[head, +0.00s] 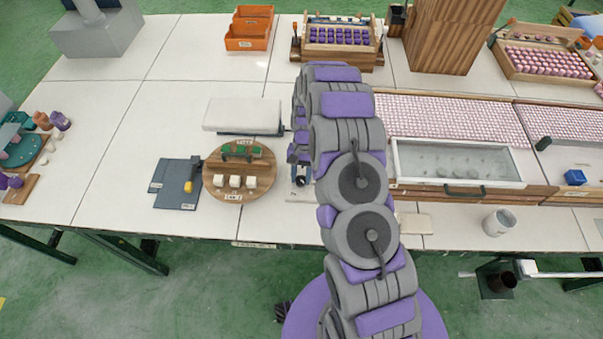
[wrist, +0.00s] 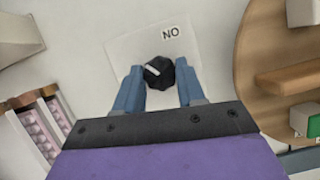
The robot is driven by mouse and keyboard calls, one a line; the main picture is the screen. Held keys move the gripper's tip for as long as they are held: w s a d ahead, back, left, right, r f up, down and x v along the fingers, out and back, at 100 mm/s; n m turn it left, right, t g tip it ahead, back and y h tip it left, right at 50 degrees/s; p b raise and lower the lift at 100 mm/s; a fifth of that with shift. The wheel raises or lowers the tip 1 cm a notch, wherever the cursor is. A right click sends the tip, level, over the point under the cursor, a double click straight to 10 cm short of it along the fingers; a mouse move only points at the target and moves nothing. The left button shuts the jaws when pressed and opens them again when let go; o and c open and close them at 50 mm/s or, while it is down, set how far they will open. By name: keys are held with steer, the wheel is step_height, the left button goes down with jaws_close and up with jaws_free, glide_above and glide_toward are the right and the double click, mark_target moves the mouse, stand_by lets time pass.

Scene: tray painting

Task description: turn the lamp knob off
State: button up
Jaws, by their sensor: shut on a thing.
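The lamp knob (wrist: 161,74) is black and round with a white pointer mark, seen in the wrist view on a white plate (wrist: 125,48). The mark lies toward the knob's upper left. A label reading "ON" upside down (wrist: 170,33) is at the plate's upper right, away from the mark. My gripper (wrist: 158,80) has its two blue fingers on either side of the knob and is shut on it. In the head view my gripper (head: 300,179) is low at the table's front, left of my arm, and the knob is hidden there.
A round wooden board (head: 266,186) with white and green blocks is close left of my gripper. A white flat-topped unit (head: 243,114) stands behind it. Dark flat plates (head: 176,198) lie farther left. A framed glass-like tray (head: 400,174) is to the right. The left table is mostly clear.

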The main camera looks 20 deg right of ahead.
steer(key=n+h+p, duration=0.1)
steer(key=n, duration=0.1)
steer(key=n+h, duration=0.1)
steer(key=n, duration=0.2)
steer(key=shift+w+a+r+n+p, duration=0.2)
steer(key=shift+n+p, duration=0.1)
steer(key=shift+p, duration=0.1)
steer(key=n+h+p, duration=0.1)
steer(key=n+h, duration=0.1)
steer(key=n, duration=0.2)
steer(key=shift+a+f+n+p, duration=0.1)
steer(key=shift+n+p, duration=0.2)
steer(key=shift+p, duration=0.1)
steer(key=o, duration=1)
steer(key=shift+s+f, duration=0.1)
steer(key=shift+o, duration=0.2)
steer(key=p+v, duration=0.1)
steer(key=v, duration=1.6)
steer(key=shift+a, duration=0.2)
steer(key=shift+s, duration=0.1)
